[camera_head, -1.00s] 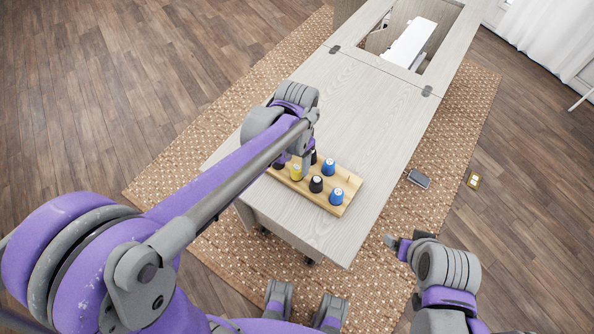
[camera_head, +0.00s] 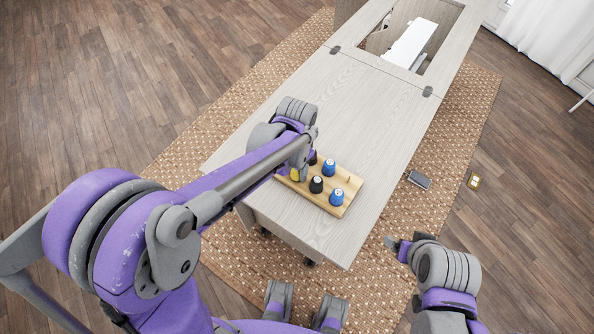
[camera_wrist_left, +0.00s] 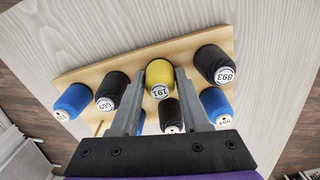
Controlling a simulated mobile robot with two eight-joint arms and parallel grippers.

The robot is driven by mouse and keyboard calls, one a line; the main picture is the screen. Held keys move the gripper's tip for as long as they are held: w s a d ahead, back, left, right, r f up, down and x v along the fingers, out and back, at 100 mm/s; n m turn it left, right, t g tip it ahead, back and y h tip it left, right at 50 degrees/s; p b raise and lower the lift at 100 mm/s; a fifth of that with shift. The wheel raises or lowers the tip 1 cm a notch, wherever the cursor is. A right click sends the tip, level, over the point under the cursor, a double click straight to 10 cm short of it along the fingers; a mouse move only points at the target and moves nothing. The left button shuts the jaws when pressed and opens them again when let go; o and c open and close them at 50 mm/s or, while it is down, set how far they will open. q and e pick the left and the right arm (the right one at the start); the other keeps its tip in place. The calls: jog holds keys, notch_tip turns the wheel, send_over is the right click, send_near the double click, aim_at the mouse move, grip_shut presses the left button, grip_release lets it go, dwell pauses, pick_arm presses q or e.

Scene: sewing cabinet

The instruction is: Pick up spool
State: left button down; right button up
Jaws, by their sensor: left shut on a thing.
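A yellow spool (camera_wrist_left: 159,72) labelled 191 sits between the two fingertips of my left gripper (camera_wrist_left: 160,80) in the left wrist view, and the fingers are shut on it. I cannot tell whether the spool is lifted off the board. My right gripper (camera_head: 391,243) is out over the rug to the right, apart from the table; its fingers are too small to read.
Close around the yellow spool stand black spools (camera_wrist_left: 215,65) (camera_wrist_left: 113,90) and blue spools (camera_wrist_left: 72,101) (camera_wrist_left: 215,104). The pale cabinet top (camera_head: 370,110) is clear beyond the board. A white sewing machine (camera_head: 411,44) sits in the far opening.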

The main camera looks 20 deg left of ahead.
aim_at(297, 169)
pick_arm(q)
jog(key=shift+r, duration=0.1)
notch_tip(297, 169, up, 10)
jog(key=shift+f+p, duration=0.1)
jog(key=shift+p, duration=0.4)
pick_arm(e)
jog(key=shift+w+r, duration=0.1)
jog(key=shift+r, duration=0.45)
